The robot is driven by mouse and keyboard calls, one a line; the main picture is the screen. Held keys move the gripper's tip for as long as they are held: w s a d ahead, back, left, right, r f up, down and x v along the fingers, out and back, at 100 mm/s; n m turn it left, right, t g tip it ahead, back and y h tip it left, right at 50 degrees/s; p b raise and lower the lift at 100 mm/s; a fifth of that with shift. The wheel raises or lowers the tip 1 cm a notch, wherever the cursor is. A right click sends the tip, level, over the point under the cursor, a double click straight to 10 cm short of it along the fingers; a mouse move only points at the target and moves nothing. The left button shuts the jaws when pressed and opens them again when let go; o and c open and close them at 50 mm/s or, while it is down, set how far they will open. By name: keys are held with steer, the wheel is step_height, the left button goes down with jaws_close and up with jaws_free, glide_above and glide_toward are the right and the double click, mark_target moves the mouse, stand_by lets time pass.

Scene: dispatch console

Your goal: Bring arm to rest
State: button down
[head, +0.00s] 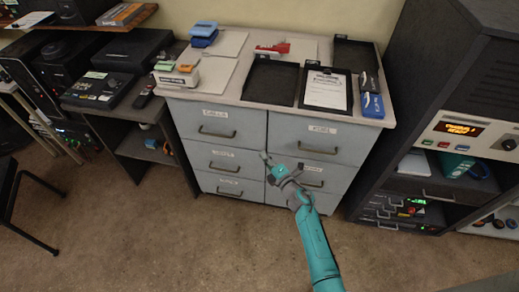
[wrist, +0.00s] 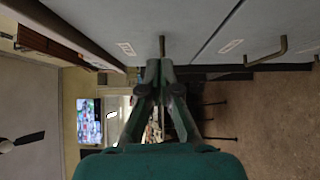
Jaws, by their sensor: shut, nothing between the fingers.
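My gripper (head: 266,157) is at the end of my teal arm, in front of the grey drawer cabinet (head: 240,152). In the head view its tips overlap the area between the left and right drawer columns. Its fingers are closed together and hold nothing. In the wrist view the gripper (wrist: 160,65) points along the cabinet front, with a drawer handle (wrist: 162,46) just beyond the tips. I cannot tell whether the tips touch that handle. The cabinet's drawers look shut, and my arm partly hides the lower right ones.
A dark console (head: 468,130) stands at the right, with open shelves. A small side table (head: 110,92) and a black chair (head: 14,190) stand at the left. The front floor (head: 190,240) is clear.

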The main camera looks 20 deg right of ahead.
steer(key=s, duration=0.4)
steer(key=shift+d, duration=0.25)
steer(key=s+a+r+m+h, duration=0.1)
steer(key=s+a+m, duration=0.2)
steer(key=s, duration=0.6)
steer(key=s+a+m, duration=0.2)
steer(key=s+m, duration=0.1)
steer(key=s, duration=0.5)
steer(key=s+a+r+m+h, duration=0.1)
steer(key=s+a+m, duration=0.25)
steer(key=s, duration=0.55)
steer(key=s+r+m+g, duration=0.1)
steer(key=s+r+m, duration=0.4)
steer(key=s, duration=0.6)
steer(key=s+r+m+g, duration=0.2)
steer(key=s+r+m, duration=0.3)
steer(key=s+r, duration=0.5)
steer(key=shift+s+a+h, duration=0.4)
steer(key=shift+r, duration=0.1)
